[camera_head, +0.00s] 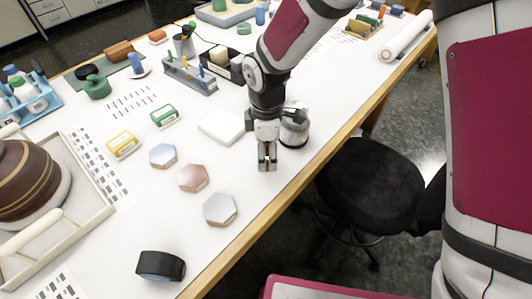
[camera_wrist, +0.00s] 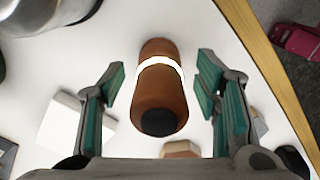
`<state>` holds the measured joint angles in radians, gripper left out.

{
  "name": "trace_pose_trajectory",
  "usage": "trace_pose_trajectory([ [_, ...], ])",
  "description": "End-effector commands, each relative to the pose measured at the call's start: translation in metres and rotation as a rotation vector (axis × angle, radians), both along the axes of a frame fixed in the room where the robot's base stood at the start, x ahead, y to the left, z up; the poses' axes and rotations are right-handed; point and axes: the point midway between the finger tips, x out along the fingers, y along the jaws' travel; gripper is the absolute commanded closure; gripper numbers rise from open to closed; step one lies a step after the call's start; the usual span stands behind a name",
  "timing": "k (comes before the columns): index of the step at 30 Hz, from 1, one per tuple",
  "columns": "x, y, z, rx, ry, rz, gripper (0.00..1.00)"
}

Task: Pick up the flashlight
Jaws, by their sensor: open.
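A brown cylinder with a white band and a black end, which I take to be the flashlight (camera_wrist: 160,94), shows in the middle of the wrist view. My gripper (camera_wrist: 163,72) is open, with one teal-padded finger on each side of it and a visible gap on both sides. In the head view my gripper (camera_head: 267,167) points down over the white table, and only a small brownish part shows between its fingers. The rest of the cylinder is hidden there. I cannot tell whether it stands or lies.
A metal jar (camera_head: 295,131) stands close beside my gripper. A white flat block (camera_head: 221,127) and hexagonal blocks (camera_head: 192,178) lie to the left. A black tape roll (camera_head: 160,265) is at the front. The table's wooden edge (camera_head: 312,160) runs close on the right.

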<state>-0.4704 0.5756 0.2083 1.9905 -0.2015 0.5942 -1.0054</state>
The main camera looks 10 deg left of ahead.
Motion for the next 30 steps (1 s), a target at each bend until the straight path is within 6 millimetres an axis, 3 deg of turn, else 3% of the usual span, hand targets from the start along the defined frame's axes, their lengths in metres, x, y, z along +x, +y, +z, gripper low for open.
trace_pose_trajectory([
  [4, 0.0, 0.0, 0.0, 0.0, 0.0, 0.0, 0.43],
  [9, 0.0, 0.0, 0.0, 0.0, 0.0, 0.0, 0.82],
  [12, 0.0, 0.0, 0.0, 0.0, 0.0, 0.0, 0.99],
  [23, 0.0, 0.0, 0.003, 0.0, 0.0, 0.0, 0.99],
  [30, 0.002, 0.0, 0.021, 0.001, -0.003, 0.0, 0.99],
])
